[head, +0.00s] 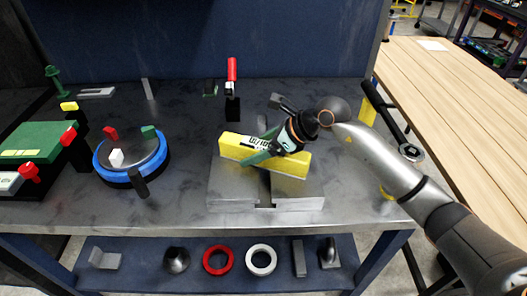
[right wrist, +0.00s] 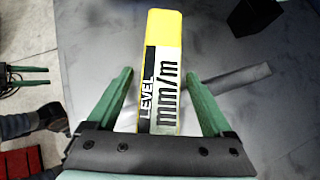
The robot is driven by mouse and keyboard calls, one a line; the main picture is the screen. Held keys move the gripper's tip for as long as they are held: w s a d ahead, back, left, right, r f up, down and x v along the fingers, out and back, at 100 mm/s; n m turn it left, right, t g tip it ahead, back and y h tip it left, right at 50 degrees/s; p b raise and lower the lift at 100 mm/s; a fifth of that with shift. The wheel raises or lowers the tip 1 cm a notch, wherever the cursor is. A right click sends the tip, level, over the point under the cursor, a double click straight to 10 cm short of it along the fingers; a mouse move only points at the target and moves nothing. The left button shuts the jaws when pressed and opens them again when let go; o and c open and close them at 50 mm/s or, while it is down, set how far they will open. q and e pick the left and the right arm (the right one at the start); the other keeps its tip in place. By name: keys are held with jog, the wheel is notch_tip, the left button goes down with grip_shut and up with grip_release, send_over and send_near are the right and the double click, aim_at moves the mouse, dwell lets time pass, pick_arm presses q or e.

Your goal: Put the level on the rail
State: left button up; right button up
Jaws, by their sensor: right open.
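The level is a yellow bar (head: 235,148) with a black-and-white label, lying slantwise over a grey slotted metal block (head: 233,185) at the front middle of the bench. It seems to rest on the block, which may be the rail; its underside contact is hard to see. My right gripper (head: 262,153) is at the level's middle, with green fingers. In the right wrist view the level (right wrist: 163,28) stands between the fingers of my right gripper (right wrist: 162,85), with a gap on each side. The fingers are open.
A red-handled clamp (head: 232,75) stands behind the block. A blue-rimmed round table (head: 103,168) with small clamps is to the left, beside a green box (head: 38,140). A shelf below (head: 215,281) holds rings and small parts. A wooden table (head: 440,95) is at right.

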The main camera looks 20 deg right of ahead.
jog(key=shift+w+a+f, duration=0.15)
jog(key=shift+a+f, duration=0.05)
jog(key=shift+f, duration=0.1)
jog(key=shift+c, duration=0.2)
grip_shut()
dwell(0.3)
jog(key=shift+r, duration=0.2)
